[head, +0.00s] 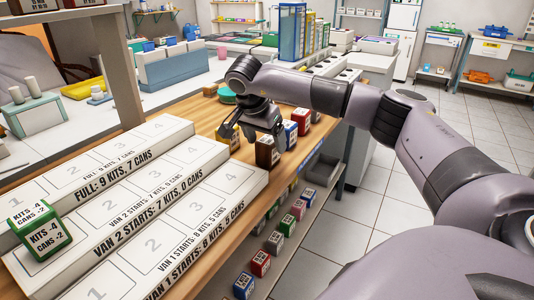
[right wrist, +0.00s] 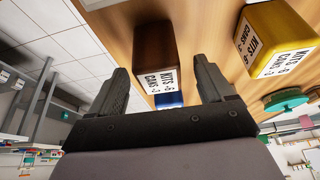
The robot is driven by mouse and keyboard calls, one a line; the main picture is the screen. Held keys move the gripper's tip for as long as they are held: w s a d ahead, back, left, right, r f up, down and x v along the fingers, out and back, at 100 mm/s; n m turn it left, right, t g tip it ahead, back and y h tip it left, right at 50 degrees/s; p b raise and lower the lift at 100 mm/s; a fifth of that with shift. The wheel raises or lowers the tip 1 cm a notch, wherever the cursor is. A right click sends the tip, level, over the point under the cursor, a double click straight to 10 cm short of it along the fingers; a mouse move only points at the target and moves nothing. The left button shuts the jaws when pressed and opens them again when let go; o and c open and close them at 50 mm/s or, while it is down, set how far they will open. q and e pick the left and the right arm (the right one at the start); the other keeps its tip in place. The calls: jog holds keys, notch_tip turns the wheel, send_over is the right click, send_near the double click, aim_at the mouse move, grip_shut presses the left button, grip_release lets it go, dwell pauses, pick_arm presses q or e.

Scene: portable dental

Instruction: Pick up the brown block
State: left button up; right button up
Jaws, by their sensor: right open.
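The brown block (head: 268,152) stands on the wooden counter just below my right gripper (head: 252,132) in the head view. It has a white label with dark print. In the right wrist view the brown block (right wrist: 153,42) lies ahead of the gap between the two fingers of my right gripper (right wrist: 161,68). The fingers are apart with nothing held between them. I cannot tell whether a finger touches the block. My left gripper is in neither view.
A blue block (head: 290,134) and a red block (head: 301,120) stand close behind the brown one. A yellow block (right wrist: 278,40) is beside it in the right wrist view. White numbered boards (head: 190,215) and a green block (head: 38,232) lie at the left. Several blocks sit on a lower shelf.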

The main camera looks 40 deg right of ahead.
jog(key=x, duration=0.4)
jog(key=shift+d, duration=0.2)
jog(key=c, duration=1.1)
jog(key=shift+r, duration=0.1)
